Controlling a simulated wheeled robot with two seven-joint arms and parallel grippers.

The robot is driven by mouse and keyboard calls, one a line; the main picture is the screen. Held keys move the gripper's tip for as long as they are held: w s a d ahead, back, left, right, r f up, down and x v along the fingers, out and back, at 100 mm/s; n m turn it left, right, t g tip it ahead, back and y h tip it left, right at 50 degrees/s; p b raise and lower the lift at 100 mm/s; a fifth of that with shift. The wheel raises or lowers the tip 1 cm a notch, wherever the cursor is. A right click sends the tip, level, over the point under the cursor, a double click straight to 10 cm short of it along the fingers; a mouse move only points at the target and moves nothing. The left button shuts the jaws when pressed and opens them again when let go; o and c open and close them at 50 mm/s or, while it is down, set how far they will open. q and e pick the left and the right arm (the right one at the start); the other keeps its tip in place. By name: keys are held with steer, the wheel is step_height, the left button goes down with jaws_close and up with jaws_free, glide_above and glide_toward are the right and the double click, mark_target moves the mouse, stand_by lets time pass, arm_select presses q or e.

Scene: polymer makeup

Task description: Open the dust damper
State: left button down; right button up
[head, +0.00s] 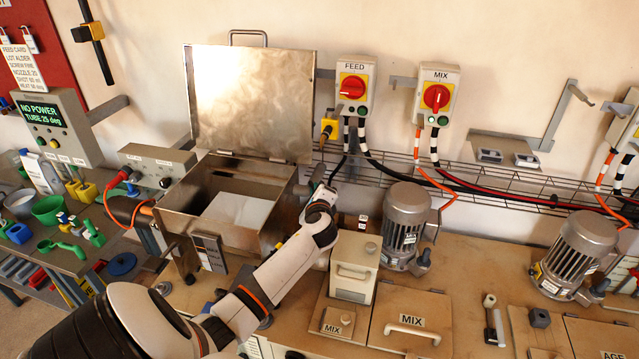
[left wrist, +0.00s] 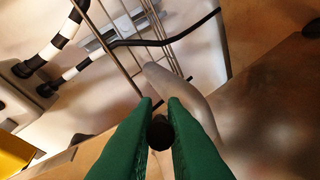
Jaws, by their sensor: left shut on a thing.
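My left gripper (left wrist: 159,118) shows its green fingers in the left wrist view, closed around a dark round knob (left wrist: 159,134). A pale grey curved piece (left wrist: 185,100) lies just beyond the fingertips. I cannot tell whether knob and grey piece are joined, or whether the knob is the dust damper's handle. In the head view my left arm reaches to the wall side, between the open metal hopper (head: 178,222) and the grey motor. The gripper there is mostly hidden by my own wrist. A grey piece (head: 317,174) shows just above it. My right gripper is not in view.
The hopper's lid (head: 250,100) stands raised. A FEED switch box (head: 354,95) and a MIX switch box (head: 436,97) hang above. A wire cable tray (head: 480,165) runs along the wall. A grey motor (head: 406,222) and a small beige box (head: 354,265) stand close right of my arm.

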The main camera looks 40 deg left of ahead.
arm_select(q)
steer(key=shift+s+a+m+t+h, duration=0.15)
steer(key=shift+s+m+t+h, duration=0.1)
steer(key=shift+m+t+h, duration=0.35)
steer(key=shift+s+a+m+t+h, duration=0.1)
steer(key=shift+s+m+t+h, duration=0.1)
steer(key=shift+m+t+h, duration=0.35)
steer(key=shift+m+h, duration=0.25)
steer(key=c, duration=1.5)
jaws_free()
steer(key=shift+a, duration=0.1)
steer(key=b+v, duration=0.2)
steer(key=v, duration=1)
steer(key=shift+b, duration=0.3)
steer(key=shift+a, duration=0.1)
steer(key=shift+c, duration=0.4)
